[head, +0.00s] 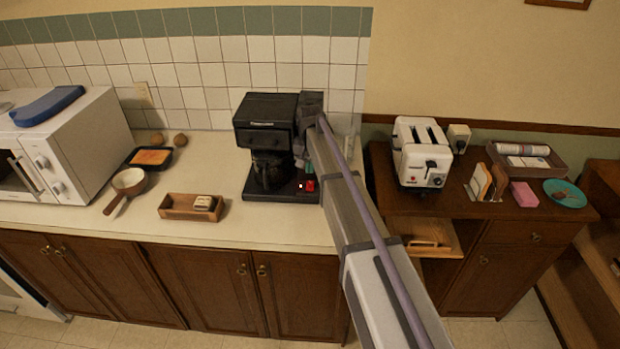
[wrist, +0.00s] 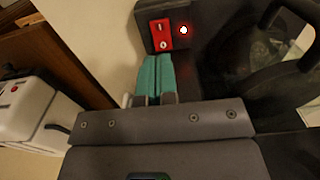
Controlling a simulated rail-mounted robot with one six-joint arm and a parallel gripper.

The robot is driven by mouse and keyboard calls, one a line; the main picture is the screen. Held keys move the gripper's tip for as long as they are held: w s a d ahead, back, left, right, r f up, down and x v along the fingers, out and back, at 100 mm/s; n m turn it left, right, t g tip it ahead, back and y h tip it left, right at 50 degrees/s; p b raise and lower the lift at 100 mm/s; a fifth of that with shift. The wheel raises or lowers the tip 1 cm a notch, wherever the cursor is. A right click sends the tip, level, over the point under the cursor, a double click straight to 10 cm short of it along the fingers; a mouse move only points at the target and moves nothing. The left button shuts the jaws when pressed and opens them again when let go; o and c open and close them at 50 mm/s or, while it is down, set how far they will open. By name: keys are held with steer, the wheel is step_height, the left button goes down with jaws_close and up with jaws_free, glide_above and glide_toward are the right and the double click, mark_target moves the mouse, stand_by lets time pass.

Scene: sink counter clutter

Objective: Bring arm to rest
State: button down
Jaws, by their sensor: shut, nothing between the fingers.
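My arm (head: 362,235) reaches from the lower right up to the black coffee machine (head: 265,122) on the counter. My gripper (head: 308,167) is at the machine's right side, mostly hidden behind the wrist housing. In the wrist view my gripper (wrist: 155,75) shows teal fingers pressed together with nothing between them. The fingertips are close to the red switch (wrist: 162,33) on the machine's base; I cannot tell whether they touch it. The glass pot (wrist: 270,75) is in the machine.
Left of the machine are a wooden box (head: 172,207), a pan (head: 129,182), a black tray (head: 134,159) and a microwave (head: 85,150). Right of my arm, a white toaster (head: 421,155) stands on a brown cabinet (head: 395,200). The counter front (head: 270,228) is clear.

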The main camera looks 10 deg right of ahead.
steer(key=shift+r, duration=0.1)
steer(key=s+f+n+b, duration=0.2)
steer(key=s+n, duration=0.1)
steer(key=s, duration=3)
